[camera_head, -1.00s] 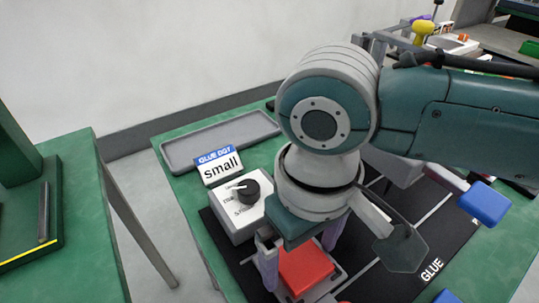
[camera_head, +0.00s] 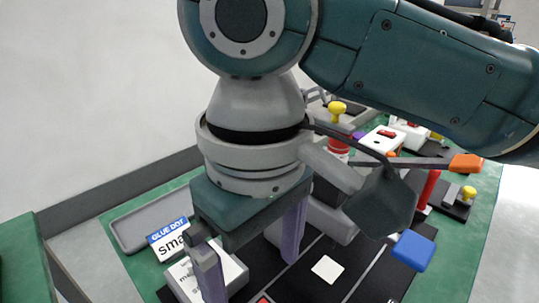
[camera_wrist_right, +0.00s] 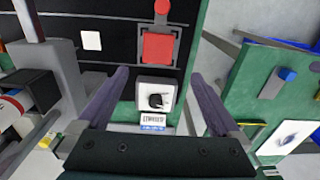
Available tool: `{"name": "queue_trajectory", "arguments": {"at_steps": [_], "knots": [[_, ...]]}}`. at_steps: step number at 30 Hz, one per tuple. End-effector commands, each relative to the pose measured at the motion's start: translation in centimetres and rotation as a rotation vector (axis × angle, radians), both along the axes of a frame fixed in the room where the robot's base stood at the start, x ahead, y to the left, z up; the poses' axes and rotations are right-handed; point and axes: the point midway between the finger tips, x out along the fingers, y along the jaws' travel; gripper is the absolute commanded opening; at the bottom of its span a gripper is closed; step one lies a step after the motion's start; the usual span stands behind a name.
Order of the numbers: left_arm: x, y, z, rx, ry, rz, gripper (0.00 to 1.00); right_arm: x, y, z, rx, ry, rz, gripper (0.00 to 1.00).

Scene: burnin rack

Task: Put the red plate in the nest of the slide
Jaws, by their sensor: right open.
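The red plate (camera_wrist_right: 158,47) lies on a grey frame-like slide (camera_wrist_right: 177,33) on the black mat in the right wrist view. Grey edges show around the plate; I cannot tell whether it sits fully down in the nest. In the head view only a sliver of the red plate (camera_head: 263,299) shows at the bottom edge. My right gripper (camera_head: 253,250) is open and empty, raised above the bench, with its fingers spread wide. In the right wrist view the gripper (camera_wrist_right: 159,75) has the plate ahead, beyond its fingertips. My left gripper is not in view.
A dial box (camera_wrist_right: 157,100) with a "small" glue-dot sign (camera_head: 170,239) stands by a long grey tray (camera_head: 150,217). A white square (camera_head: 327,269) lies on the black mat.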

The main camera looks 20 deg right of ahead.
Motion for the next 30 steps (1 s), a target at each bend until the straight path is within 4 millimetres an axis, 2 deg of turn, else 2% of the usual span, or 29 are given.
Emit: {"name": "queue_trajectory", "arguments": {"at_steps": [6,8,10,14,18,21,25,30], "knots": [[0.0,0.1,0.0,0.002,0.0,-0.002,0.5,-3.3,3.5,-1.8,0.189,-0.048,0.063,1.0],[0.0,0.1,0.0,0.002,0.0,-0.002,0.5,-4.2,4.0,-2.1,0.251,-0.085,0.055,1.0],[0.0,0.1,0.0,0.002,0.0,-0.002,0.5,-5.1,3.6,-2.4,0.297,-0.139,0.028,1.0],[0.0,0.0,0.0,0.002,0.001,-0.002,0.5,-7.0,0.5,-3.2,0.286,-0.227,-0.061,1.0],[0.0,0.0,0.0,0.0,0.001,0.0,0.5,-9.4,-4.7,-3.9,0.176,-0.283,-0.143,1.0],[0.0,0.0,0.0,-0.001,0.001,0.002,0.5,-10.9,-7.6,-4.0,0.097,-0.297,-0.172,1.0],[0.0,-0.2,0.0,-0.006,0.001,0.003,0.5,-11.9,-9.5,-4.0,0.041,-0.303,-0.185,1.0],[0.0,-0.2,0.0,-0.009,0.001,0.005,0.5,-12.0,-9.7,-4.0,0.034,-0.304,-0.184,1.0]]}}
